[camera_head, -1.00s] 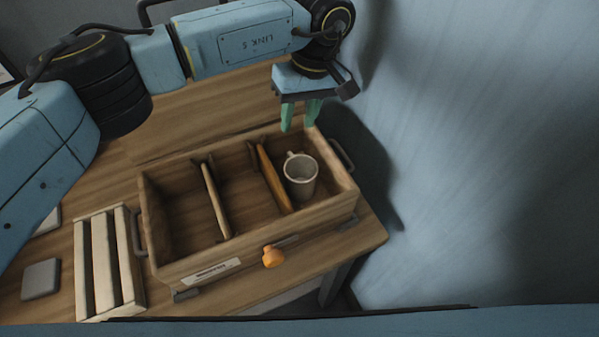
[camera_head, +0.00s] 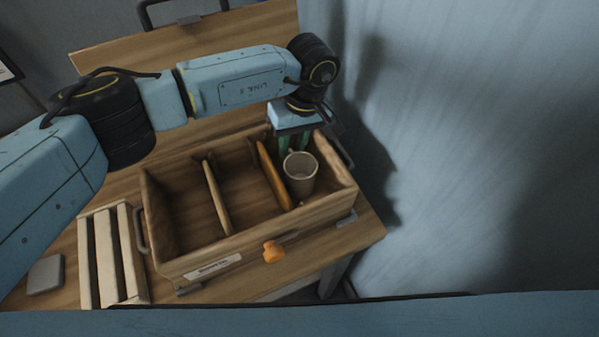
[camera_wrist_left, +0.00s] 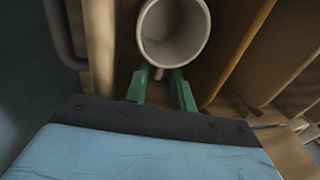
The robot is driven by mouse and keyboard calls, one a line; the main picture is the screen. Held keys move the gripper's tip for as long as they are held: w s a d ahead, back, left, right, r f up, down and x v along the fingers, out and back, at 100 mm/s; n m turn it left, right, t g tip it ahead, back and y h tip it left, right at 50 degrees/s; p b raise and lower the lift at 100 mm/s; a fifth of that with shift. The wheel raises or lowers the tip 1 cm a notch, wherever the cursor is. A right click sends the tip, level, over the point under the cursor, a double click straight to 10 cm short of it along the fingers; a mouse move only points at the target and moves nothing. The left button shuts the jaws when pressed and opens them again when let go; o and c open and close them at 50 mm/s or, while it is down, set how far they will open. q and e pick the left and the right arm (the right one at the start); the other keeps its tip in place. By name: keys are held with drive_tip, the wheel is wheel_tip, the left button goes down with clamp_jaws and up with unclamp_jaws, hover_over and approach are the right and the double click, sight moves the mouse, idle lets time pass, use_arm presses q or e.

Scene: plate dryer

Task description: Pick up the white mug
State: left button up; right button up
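The white mug (camera_head: 301,177) stands upright in the right compartment of a wooden box (camera_head: 232,238). In the left wrist view the mug (camera_wrist_left: 174,55) shows from above, with its handle pointing toward my gripper. My left gripper (camera_head: 293,146) is at the far side of the mug, lowered toward the box. In the left wrist view its green fingers (camera_wrist_left: 160,84) are apart, one on each side of the handle. I cannot tell whether they touch it. My right gripper is not in view.
Wooden dividers split the box; an orange-brown one (camera_head: 275,176) stands just left of the mug. An orange knob (camera_head: 273,251) is on the box front. A slatted rack (camera_head: 112,258) and a grey block (camera_head: 46,274) lie to the left. A blue wall (camera_head: 450,150) rises at the right.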

use_arm(q)
clamp_jaws()
drive_tip(key=shift+r, duration=0.1)
